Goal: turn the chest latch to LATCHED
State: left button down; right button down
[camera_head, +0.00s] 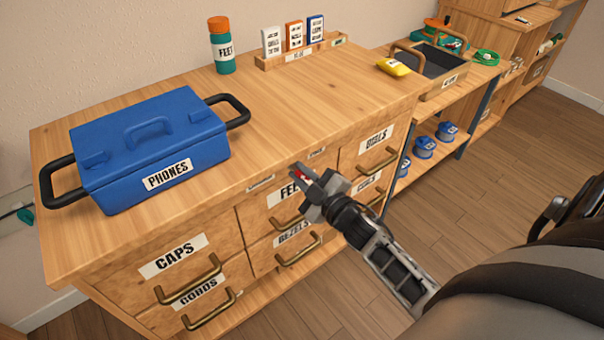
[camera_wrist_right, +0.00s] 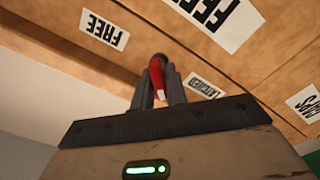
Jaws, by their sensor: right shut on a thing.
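The chest latch is a small red lever (camera_wrist_right: 156,78) on the front edge of the wooden chest, with a dark round end. In the right wrist view the FREE label (camera_wrist_right: 104,30) is to its left and the LATCHED label (camera_wrist_right: 204,86) to its right; the lever lies between them, pointing at neither. My right gripper (camera_wrist_right: 158,88) is shut on the lever, one finger on each side. In the head view my right gripper (camera_head: 306,174) is at the chest's top front edge, and a bit of the red lever (camera_head: 301,175) shows between its fingers. My left gripper is not in view.
The wooden chest (camera_head: 290,100) has labelled drawers with brass handles below the latch. On top are a blue PHONES case (camera_head: 150,150), a FEET bottle (camera_head: 222,45) and a rack of small boxes (camera_head: 300,52). A shelf unit with a tray (camera_head: 440,85) stands to the right.

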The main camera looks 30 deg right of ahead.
dwell(0.4)
jog(key=c, duration=1.5)
grip_release()
jog(key=s, duration=0.5)
jog(key=s+d, duration=0.1)
jog(key=s, duration=1)
jog(key=shift+d, duration=0.15)
jog(key=shift+w, duration=0.1)
jog(key=a+m+g+p, duration=0.1)
jog(key=a+m+g, duration=0.1)
jog(key=a, duration=0.3)
jog(key=s+a+m+g+y+p, duration=0.1)
jog(key=a+m+g, duration=0.1)
jog(key=a, duration=0.4)
jog(key=s+a+f+m+g+y+p, duration=0.1)
jog(key=a+m+g, duration=0.2)
jog(key=a, duration=0.2)
jog(key=shift+s+a+m, duration=0.1)
jog(key=shift+a+m, duration=0.15)
jog(key=shift+m, duration=0.15)
